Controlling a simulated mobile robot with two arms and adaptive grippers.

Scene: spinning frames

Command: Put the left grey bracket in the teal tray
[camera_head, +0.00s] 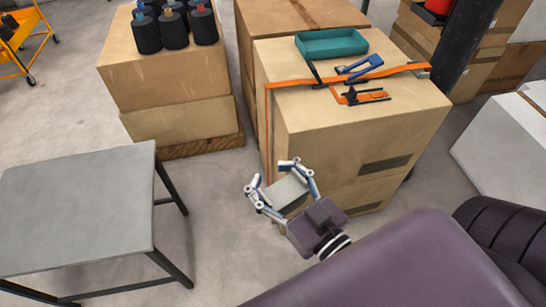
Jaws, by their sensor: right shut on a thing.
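The teal tray (331,54) sits on top of the tall cardboard box at the upper middle, near its back edge, and looks empty. My right gripper (271,177) is in front of that box, below its top, with its fingers closed around a grey block-like piece (287,194), which seems to be the grey bracket. The fingers and palm hide part of the piece, so its full shape cannot be told. My left gripper is not in view.
An orange strap (290,84) crosses the cardboard box (365,123), with a blue-handled tool (362,66) and an orange-and-black tool (360,96) on its top. A bare grey table (80,205) stands left. Dark spools (174,30) sit on boxes behind.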

